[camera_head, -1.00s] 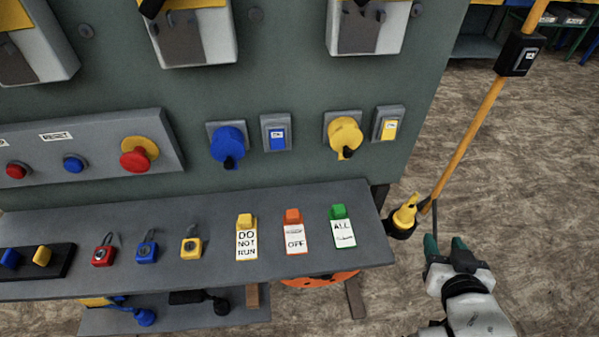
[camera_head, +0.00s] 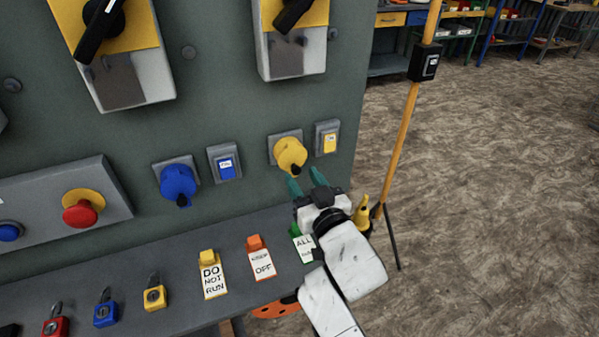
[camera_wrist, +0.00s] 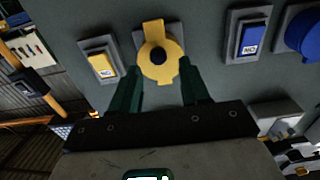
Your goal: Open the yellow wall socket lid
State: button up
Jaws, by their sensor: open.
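The yellow wall socket lid (camera_head: 290,153) is a round yellow cover on a grey plate on the green panel, with a dark knob at its lower edge. It looks shut. In the wrist view the lid (camera_wrist: 158,68) lies just beyond the fingertips, with its yellow tab at the top of that picture. My gripper (camera_head: 306,184) has green fingers and is open and empty, just below the lid in the head view. In the wrist view my gripper (camera_wrist: 163,75) has one finger on each side of the lid's lower part. I cannot tell whether they touch it.
A yellow-labelled switch (camera_head: 327,138) is right of the socket. A blue socket (camera_head: 178,182) and blue-labelled switch (camera_head: 225,164) are left. Below, a grey shelf (camera_head: 120,262) holds padlocks and tags. A yellow pole (camera_head: 404,140) and yellow plug (camera_head: 361,212) stand right.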

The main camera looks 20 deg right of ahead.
aim_at(295, 167)
jog(key=shift+w, duration=1.2)
jog(key=shift+c, duration=0.4)
grip_shut()
